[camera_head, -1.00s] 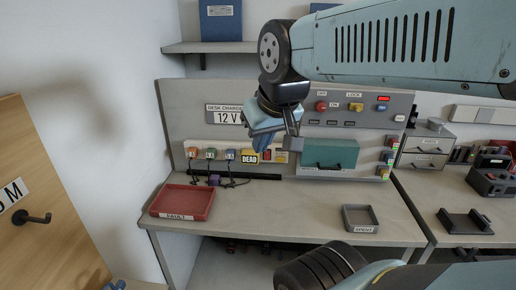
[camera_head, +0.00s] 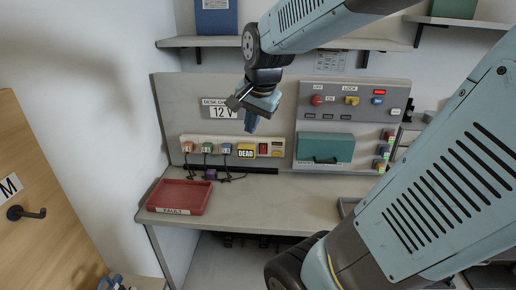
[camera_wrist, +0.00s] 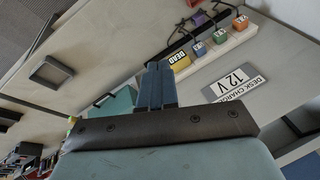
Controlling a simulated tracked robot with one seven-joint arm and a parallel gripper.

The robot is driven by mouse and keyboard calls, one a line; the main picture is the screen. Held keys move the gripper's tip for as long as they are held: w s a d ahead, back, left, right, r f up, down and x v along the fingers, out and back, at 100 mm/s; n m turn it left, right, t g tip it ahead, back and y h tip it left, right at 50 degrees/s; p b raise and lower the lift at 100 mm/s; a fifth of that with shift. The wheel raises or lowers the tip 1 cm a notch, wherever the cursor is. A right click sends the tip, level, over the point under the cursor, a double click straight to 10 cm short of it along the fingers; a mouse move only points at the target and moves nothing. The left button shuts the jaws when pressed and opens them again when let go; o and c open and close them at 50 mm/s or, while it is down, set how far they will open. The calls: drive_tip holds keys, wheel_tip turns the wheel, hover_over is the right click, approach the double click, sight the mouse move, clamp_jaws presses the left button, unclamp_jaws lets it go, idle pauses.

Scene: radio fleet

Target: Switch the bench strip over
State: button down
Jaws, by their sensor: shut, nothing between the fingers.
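The bench strip (camera_head: 217,139) is a cream bar along the back panel of the desk. It carries orange, green and blue plugs at its left, a yellow block marked DEAD (camera_head: 246,151), and a red switch (camera_head: 263,149) to the right of that block. A "12 V" sign (camera_head: 220,112) is above the strip. My gripper (camera_head: 251,124) is shut and empty, pointing down in front of the panel above the DEAD block. In the wrist view my shut fingers (camera_wrist: 155,88) reach towards the strip (camera_wrist: 215,52), apart from it, and the red switch does not show clearly.
A teal box (camera_head: 325,148) stands right of the strip, under a grey panel (camera_head: 355,97) with red and yellow knobs. A red tray (camera_head: 180,197) sits at the desk's left front. Dark cables hang below the plugs. My arm covers the right side.

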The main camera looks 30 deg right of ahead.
sight(263, 149)
drive_tip(key=w+d+f+m+g+h, duration=0.1)
drive_tip(key=w+d+f+m+g, duration=0.1)
drive_tip(key=w+d+f+m, duration=0.7)
drive_tip(key=shift+w+d+f+m, duration=0.15)
drive_tip(key=shift+w+d+m, duration=0.5)
drive_tip(key=shift+m, duration=1.95)
drive_tip(key=shift+w+a, duration=0.15)
drive_tip(key=shift+f, duration=0.15)
drive_tip(key=w+d+f, duration=0.3)
drive_tip(key=w+f, duration=0.2)
drive_tip(key=f, duration=0.5)
drive_tip(key=shift+w+d+f, duration=0.2)
drive_tip(key=shift+d, duration=0.1)
